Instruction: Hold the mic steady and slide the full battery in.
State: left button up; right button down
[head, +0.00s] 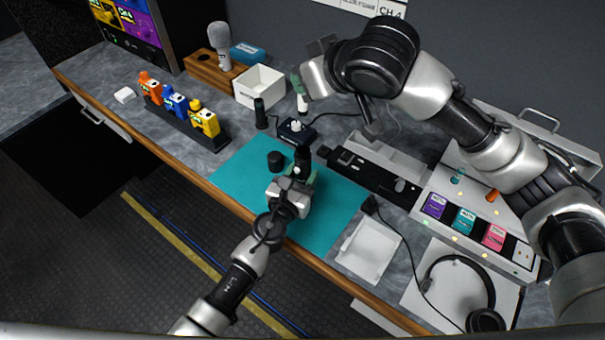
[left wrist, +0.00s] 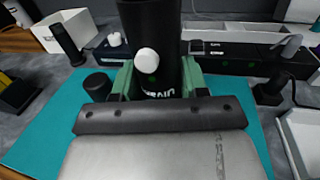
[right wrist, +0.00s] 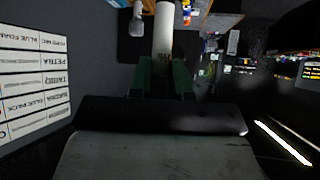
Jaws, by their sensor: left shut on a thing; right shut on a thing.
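My left gripper (head: 298,178) is shut on the black mic body (head: 303,158), which stands upright over the teal mat (head: 233,170). In the left wrist view the green fingers clasp the mic (left wrist: 152,40) from both sides, and a white round knob shows on its front. My right gripper (head: 297,82) is shut on a pale cylinder, likely the battery (head: 302,104), held above the back of the counter, apart from the mic. The right wrist view shows this white cylinder (right wrist: 164,32) between the green fingers. A short black cap (head: 275,161) stands on the mat beside the mic.
Behind the mat stand a dark box with a white knob (head: 297,130), a black cylinder (head: 261,114) and a white bin (head: 259,86). Colored packs (head: 175,102) stand in a rack at left. A charger panel (head: 470,225) and headphones (head: 456,290) are at right.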

pick_arm(q)
jog(key=shift+c, duration=0.2)
pick_arm(e)
jog(key=f+n+g+y, duration=0.1)
jog(key=n, duration=0.1)
jog(key=f+n+g+y, duration=0.1)
jog(key=n+g, duration=0.1)
jog(key=f+n+g+y, duration=0.1)
jog(key=n, duration=0.1)
jog(key=shift+w+d, duration=0.2)
jog(key=shift+w, duration=0.1)
jog(key=shift+f, duration=0.15)
send_over(309, 157)
jog(key=shift+f, duration=2.8)
pick_arm(q)
jog(key=shift+f, duration=0.1)
pick_arm(e)
jog(key=shift+f, duration=2)
jog(key=c, duration=1.5)
grip_release()
jog(key=o, duration=0.5)
